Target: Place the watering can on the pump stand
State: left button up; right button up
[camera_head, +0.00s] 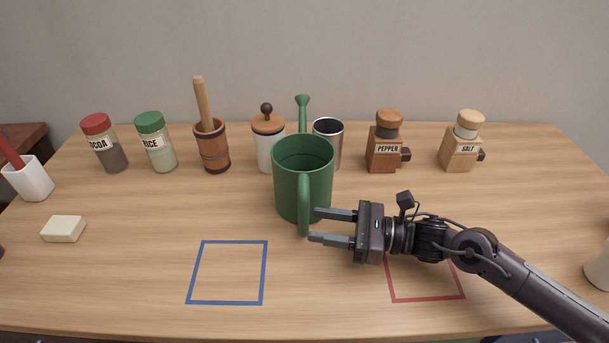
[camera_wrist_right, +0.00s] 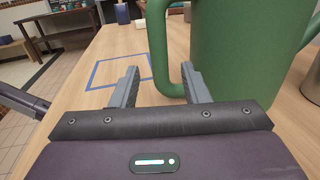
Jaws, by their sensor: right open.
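The green watering can (camera_head: 289,180) stands upright mid-table, its spout (camera_head: 303,112) at the back and its handle (camera_head: 304,200) toward the front. My right gripper (camera_head: 312,226) comes from the right, jaws open, with its fingertips at the handle. In the right wrist view, the can (camera_wrist_right: 245,55) fills the upper right. Its handle (camera_wrist_right: 158,50) shows between the two open fingers of the gripper (camera_wrist_right: 162,75), not clamped. I cannot make out a pump stand in either view. My left gripper is not in view.
A blue square outline (camera_head: 228,302) lies front left on the table, a red one (camera_head: 428,299) partly under my right arm. Behind stand a metal cup (camera_head: 329,130), a lidded jar (camera_head: 268,150), a mortar (camera_head: 212,150), spice jars (camera_head: 157,150) and pepper (camera_head: 384,158) and salt (camera_head: 459,158) mills.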

aim_at(303, 222)
jog(key=a, duration=0.2)
jog(key=w+a, duration=0.1)
jog(key=a, duration=0.1)
jog(key=shift+a+p, duration=0.1)
jog(key=shift+p, duration=0.25)
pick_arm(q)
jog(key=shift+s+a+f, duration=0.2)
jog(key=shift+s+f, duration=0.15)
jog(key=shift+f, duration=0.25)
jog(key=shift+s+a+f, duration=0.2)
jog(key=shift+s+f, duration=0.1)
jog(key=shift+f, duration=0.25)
pick_arm(e)
jog(key=shift+s, duration=0.1)
jog(key=shift+c, duration=0.4)
grip_shut()
